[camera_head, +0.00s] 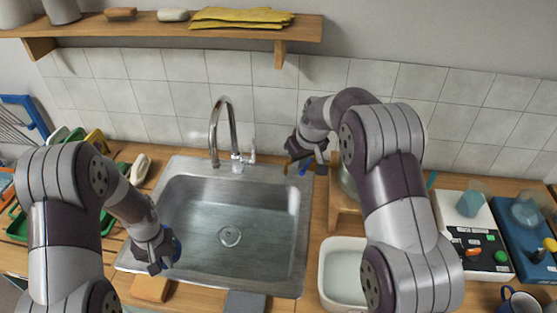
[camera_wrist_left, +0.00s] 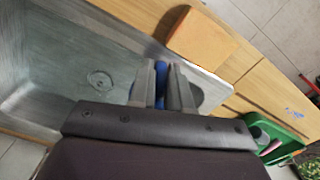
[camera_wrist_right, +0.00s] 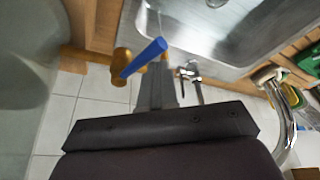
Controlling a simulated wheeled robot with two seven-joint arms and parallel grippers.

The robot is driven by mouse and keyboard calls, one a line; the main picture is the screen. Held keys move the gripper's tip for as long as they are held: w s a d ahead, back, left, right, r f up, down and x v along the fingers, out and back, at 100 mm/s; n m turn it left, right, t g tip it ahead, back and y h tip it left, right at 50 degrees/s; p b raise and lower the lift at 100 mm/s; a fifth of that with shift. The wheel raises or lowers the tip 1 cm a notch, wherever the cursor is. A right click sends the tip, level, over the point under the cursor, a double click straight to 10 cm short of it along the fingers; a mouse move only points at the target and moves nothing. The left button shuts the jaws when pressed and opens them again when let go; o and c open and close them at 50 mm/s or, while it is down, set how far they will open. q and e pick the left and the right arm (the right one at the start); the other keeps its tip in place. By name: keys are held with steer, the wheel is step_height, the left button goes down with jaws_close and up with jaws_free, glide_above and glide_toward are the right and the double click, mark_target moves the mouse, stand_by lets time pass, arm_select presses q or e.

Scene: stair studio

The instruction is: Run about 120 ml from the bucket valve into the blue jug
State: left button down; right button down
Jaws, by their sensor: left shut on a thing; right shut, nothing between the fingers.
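The blue jug (camera_head: 177,246) is mostly hidden by my left gripper (camera_head: 156,266), at the left front of the sink. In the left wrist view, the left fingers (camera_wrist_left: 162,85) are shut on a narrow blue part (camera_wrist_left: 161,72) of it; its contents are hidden. The brass bucket valve (camera_wrist_right: 122,55) with its blue lever (camera_wrist_right: 144,58) shows in the right wrist view. My right gripper (camera_head: 305,165) is shut and empty, close beside the lever; contact is unclear. The metal bucket (camera_head: 348,182) is largely behind my right arm, on a wooden stand (camera_head: 345,218).
The steel sink (camera_head: 190,215) lies between the arms, with a tall faucet (camera_head: 214,125) behind it. A white basin (camera_head: 338,270) stands right of the sink. A sponge-like block (camera_head: 151,288) lies at the front edge. Boxed apparatus (camera_head: 480,240) fills the right counter.

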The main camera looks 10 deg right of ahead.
arm_select(q)
steer(key=shift+d+f+b, duration=0.15)
steer(key=shift+f+b, duration=0.25)
steer(key=shift+f, duration=0.1)
arm_select(e)
steer(key=shift+s+d+f, duration=0.1)
steer(key=shift+s+d, duration=0.4)
steer(key=shift+d, duration=0.15)
arm_select(q)
steer(key=shift+f, duration=0.2)
arm_select(e)
steer(key=shift+d, duration=0.1)
arm_select(q)
steer(key=shift+a+f, duration=0.15)
steer(key=shift+a, duration=0.05)
arm_select(e)
steer(key=shift+s+d, duration=0.1)
steer(key=shift+s, duration=0.05)
arm_select(q)
steer(key=shift+w, duration=0.1)
